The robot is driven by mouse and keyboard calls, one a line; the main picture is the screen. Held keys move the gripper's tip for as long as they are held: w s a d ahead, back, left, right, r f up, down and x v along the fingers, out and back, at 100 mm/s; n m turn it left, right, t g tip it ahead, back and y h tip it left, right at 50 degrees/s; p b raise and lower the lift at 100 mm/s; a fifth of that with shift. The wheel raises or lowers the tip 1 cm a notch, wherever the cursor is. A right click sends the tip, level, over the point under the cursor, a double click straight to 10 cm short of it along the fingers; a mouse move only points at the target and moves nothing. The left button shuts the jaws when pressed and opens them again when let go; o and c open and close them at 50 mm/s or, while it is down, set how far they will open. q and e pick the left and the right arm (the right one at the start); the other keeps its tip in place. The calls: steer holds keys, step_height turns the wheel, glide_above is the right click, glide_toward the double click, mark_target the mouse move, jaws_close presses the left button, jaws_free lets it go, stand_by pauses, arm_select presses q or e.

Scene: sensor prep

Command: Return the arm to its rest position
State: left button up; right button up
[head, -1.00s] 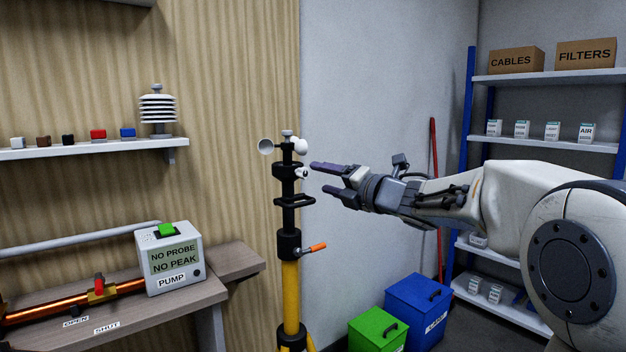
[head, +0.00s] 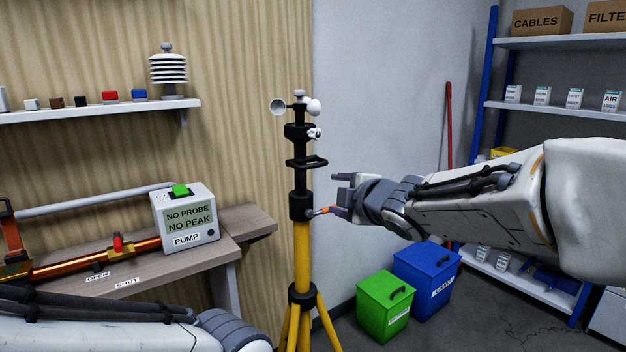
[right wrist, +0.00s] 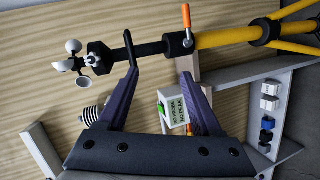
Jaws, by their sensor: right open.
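My right gripper (head: 331,194) is open and empty, just right of the yellow and black mast (head: 302,240). It is level with the mast's orange lever (head: 325,210), and its lower finger overlaps the lever in the head view; I cannot tell whether they touch. In the right wrist view the two fingers (right wrist: 158,75) are spread with nothing between them, and the mast's black upper part (right wrist: 150,50) lies beyond the tips. The cup-type wind sensor (head: 298,104) sits on the mast top. My left arm (head: 110,325) crosses the lower left, its gripper out of view.
A bench (head: 240,225) with a pump box (head: 185,215) and copper pipe stands left. A wall shelf (head: 100,112) is above it. Green (head: 385,310) and blue (head: 428,280) bins stand on the floor below my right arm. A storage rack (head: 480,80) is at right.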

steer(key=s+a+f+m+g+h, duration=0.3)
steer(key=s+f+m+g, duration=0.4)
steer(key=s+f, duration=0.8)
steer(key=s+d+f+m+g, duration=0.1)
steer(key=s+f+m+g, duration=0.25)
steer(key=s, duration=0.65)
steer(key=s+f+m+g, duration=0.2)
steer(key=s+f+g, duration=0.15)
steer(key=s, duration=0.55)
step_height(320, 180, up, 17)
steer(key=s+p, duration=0.1)
steer(key=p, duration=1.7)
steer(key=shift+d+h, duration=0.15)
steer(key=shift+h, duration=0.25)
